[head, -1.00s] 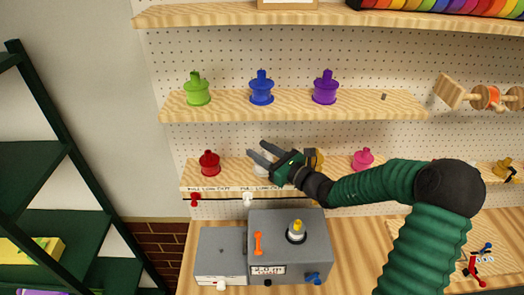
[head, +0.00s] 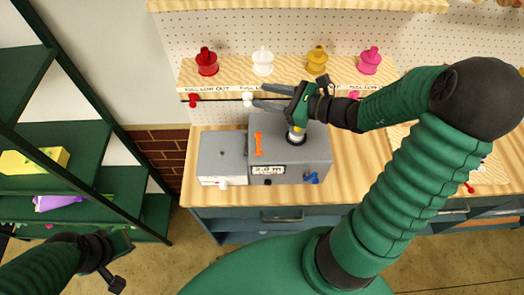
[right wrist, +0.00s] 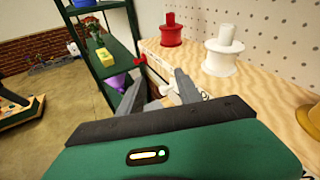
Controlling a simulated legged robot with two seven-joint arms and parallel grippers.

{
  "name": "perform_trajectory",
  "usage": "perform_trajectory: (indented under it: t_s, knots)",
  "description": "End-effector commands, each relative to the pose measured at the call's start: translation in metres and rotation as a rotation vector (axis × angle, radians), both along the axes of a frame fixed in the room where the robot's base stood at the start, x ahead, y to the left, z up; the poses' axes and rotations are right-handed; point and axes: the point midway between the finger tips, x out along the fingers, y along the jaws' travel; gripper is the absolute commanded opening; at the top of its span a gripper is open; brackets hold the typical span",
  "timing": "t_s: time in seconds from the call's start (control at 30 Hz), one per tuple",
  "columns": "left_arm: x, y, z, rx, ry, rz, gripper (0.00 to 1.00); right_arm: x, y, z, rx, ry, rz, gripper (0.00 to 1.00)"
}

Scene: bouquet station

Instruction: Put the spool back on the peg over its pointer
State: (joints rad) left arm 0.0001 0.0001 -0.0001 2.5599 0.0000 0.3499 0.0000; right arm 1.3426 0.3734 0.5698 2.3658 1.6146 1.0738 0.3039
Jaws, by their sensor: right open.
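Red (head: 207,62), white (head: 262,62), yellow (head: 317,60) and pink (head: 370,61) spools stand upright on the lower shelf. A red knob-like pointer (head: 193,100) and a white one (head: 248,99) hang at its front edge. My right gripper (head: 258,97) is open at the shelf edge, its fingertips close to the white pointer. Its fingers show apart in the right wrist view (right wrist: 160,80), with the white spool (right wrist: 223,50) beyond them to the right; I cannot tell whether they touch the pointer. My left gripper (head: 112,262) is low at the left, its jaws unclear.
A grey machine (head: 290,165) with an orange lever (head: 258,144) stands on the wooden bench (head: 230,195) below. A yellow-topped piece on it is partly hidden by my right gripper. A green rack (head: 110,150) stands at the left.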

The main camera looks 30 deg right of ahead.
Motion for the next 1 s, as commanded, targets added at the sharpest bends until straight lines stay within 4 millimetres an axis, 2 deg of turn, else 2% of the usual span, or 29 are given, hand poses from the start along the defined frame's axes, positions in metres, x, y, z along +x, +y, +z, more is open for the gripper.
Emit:
perform_trajectory:
  t_s: [0.03, 0.1, 0.13, 0.2, 0.23, 0.3, 0.33, 0.4, 0.5, 0.6, 0.87, 0.93, 1.0]
  knots:
    - [0.0, 0.0, 0.0, 0.0, 0.0, 0.0, 0.0, -0.012, 0.043, -0.024, -0.122, 0.063, 0.164, 0.41]
    - [0.0, 0.0, 0.0, 0.0, 0.0, 0.0, 0.0, -0.046, 0.091, -0.065, -0.353, 0.141, 0.429, 0.41]
    - [0.0, 0.0, 0.0, 0.0, 0.0, 0.0, 0.0, -0.062, 0.105, -0.081, -0.46, 0.163, 0.545, 0.41]
    - [0.0, 0.0, 0.0, 0.0, 0.0, 0.0, 0.0, -0.1, 0.121, -0.112, -0.726, 0.177, 0.819, 0.41]
    - [0.0, 0.0, 0.0, 0.0, 0.0, 0.0, 0.0, -0.114, 0.123, -0.122, -0.845, 0.167, 0.938, 0.41]
    - [0.0, 0.0, 0.0, 0.0, 0.0, 0.0, 0.0, -0.137, 0.116, -0.138, -1.133, 0.101, 1.209, 0.41]
    - [0.0, 0.0, 0.0, 0.0, 0.0, 0.0, 0.0, -0.142, 0.112, -0.141, -1.252, 0.056, 1.316, 0.41]
    - [0.0, 0.0, 0.0, 0.0, 0.0, 0.0, 0.0, -0.142, 0.103, -0.142, -1.499, -0.071, 1.524, 0.41]
    - [0.0, 0.0, 0.0, 0.0, 0.0, 0.0, 0.0, -0.131, 0.101, -0.136, -1.75, -0.256, 1.719, 0.41]
    - [0.0, 0.0, 0.0, 0.0, 0.0, 0.0, 0.0, -0.122, 0.103, -0.131, -1.872, -0.368, 1.808, 0.41]
    - [0.0, 0.0, 0.0, 0.0, 0.0, 0.0, 0.0, -0.12, 0.103, -0.13, -1.898, -0.393, 1.828, 0.41]
    - [0.0, 0.0, -0.005, 0.0, 0.0, 0.0, 0.0, -0.12, 0.103, -0.135, -1.897, -0.392, 1.827, 0.41]
    - [0.0, 0.0, -0.02, 0.0, 0.0, 0.0, 0.0, -0.12, 0.103, -0.151, -1.896, -0.392, 1.827, 0.41]
